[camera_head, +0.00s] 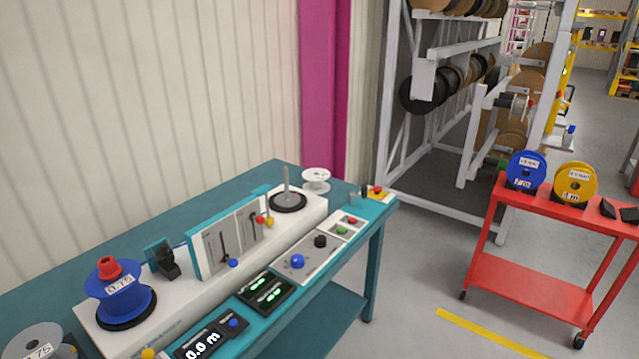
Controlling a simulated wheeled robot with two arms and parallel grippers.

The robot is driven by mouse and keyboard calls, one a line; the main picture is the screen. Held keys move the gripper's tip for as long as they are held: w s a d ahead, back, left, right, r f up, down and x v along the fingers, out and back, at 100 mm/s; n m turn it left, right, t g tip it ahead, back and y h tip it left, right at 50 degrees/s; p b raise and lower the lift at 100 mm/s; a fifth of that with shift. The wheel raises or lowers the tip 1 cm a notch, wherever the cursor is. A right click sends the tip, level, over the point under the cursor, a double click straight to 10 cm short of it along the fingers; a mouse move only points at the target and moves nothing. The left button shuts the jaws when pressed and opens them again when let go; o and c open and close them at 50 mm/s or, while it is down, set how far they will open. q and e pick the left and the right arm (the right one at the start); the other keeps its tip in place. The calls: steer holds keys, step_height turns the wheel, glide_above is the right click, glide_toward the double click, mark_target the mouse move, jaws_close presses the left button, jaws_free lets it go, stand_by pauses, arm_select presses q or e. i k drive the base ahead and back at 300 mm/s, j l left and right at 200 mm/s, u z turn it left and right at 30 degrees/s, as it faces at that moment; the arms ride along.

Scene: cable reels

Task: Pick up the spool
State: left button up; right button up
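Several spools are in view. A blue spool (121,295) with a red cap and a white 0.75 label sits on the left end of the winding machine (90,318). A blue spool (526,172) and a yellow spool (574,184), both with white labels, stand upright on the red cart (540,199) at the right. A small white empty spool (316,180) is at the far end of the teal bench. A grey spool (40,343) marked 75 is cut off at the lower left. Neither of my grippers shows in the view.
The teal bench (55,287) runs along the wall, with a bare upright spindle (286,186) on its machine. A rack (392,100) with cable reels stands behind. Grey floor (420,275) is clear between bench and cart, with a yellow line (485,333).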

mark_target(316, 177)
steer(key=i+l+u, duration=0.15)
steer(key=u, duration=0.2)
steer(key=i+l+u, duration=0.1)
steer(key=u, duration=0.25)
steer(key=i+l+u, duration=0.15)
steer(key=l, duration=0.35)
steer(key=i+l+u, duration=0.15)
steer(key=l, duration=0.35)
steer(key=i+l+u, duration=0.15)
steer(key=l, duration=0.4)
steer(key=i+l+u, duration=0.1)
steer(key=l, duration=0.45)
